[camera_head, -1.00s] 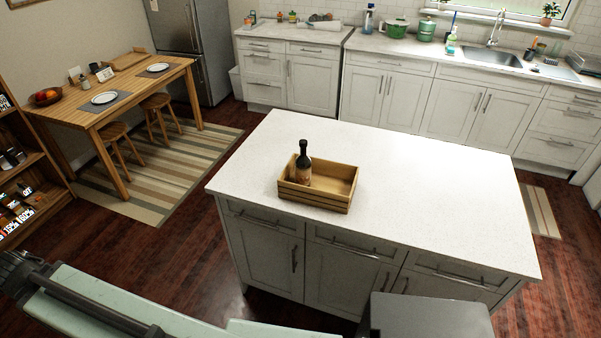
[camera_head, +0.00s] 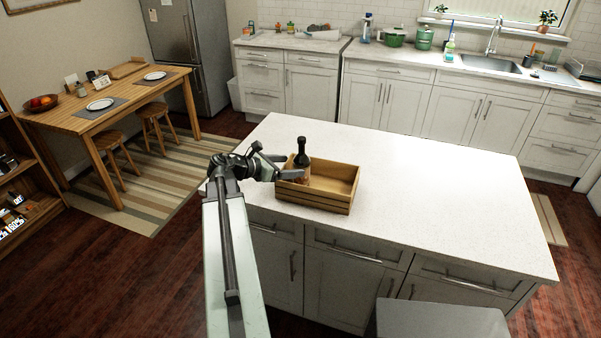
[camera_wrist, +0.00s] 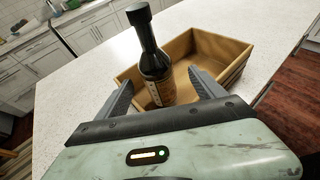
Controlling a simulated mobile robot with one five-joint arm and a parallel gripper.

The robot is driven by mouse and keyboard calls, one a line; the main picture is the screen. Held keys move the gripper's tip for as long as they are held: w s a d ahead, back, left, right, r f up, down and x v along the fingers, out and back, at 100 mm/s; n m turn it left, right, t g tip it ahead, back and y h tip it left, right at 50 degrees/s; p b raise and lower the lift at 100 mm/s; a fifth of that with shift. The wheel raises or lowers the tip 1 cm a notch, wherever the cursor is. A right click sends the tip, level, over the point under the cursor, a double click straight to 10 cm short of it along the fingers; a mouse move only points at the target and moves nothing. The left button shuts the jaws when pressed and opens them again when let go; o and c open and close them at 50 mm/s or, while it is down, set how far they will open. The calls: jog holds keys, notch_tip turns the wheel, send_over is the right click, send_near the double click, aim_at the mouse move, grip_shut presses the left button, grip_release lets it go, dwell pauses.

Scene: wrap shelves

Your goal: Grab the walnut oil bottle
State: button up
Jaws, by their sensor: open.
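The dark walnut oil bottle (camera_head: 302,158) with a tan label stands upright in the left part of a wooden crate (camera_head: 335,204) on the white island. My gripper (camera_head: 279,168) is at the left side of the crate, pointing right toward the bottle. In the wrist view the bottle (camera_wrist: 154,62) shows ahead, with its lower part between the two open fingers (camera_wrist: 163,90) as seen from there. I cannot tell whether either finger touches it. The crate (camera_wrist: 240,62) also shows in the wrist view, its right part empty. The bottle's base is partly hidden.
The island top (camera_head: 430,190) is clear around the crate. A dining table (camera_head: 75,122) with plates stands at the left, by a wooden shelf (camera_head: 30,190). A counter with a sink (camera_head: 490,62) runs along the back wall.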

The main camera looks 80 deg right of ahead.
aim_at(302, 165)
jog(key=b+x, duration=0.1)
jog(key=x, duration=0.2)
jog(key=b+x, duration=0.1)
jog(key=x, duration=0.2)
jog(key=shift+d+f, duration=0.25)
jog(key=shift+d, duration=0.15)
jog(key=shift+r, duration=0.1)
grip_shut()
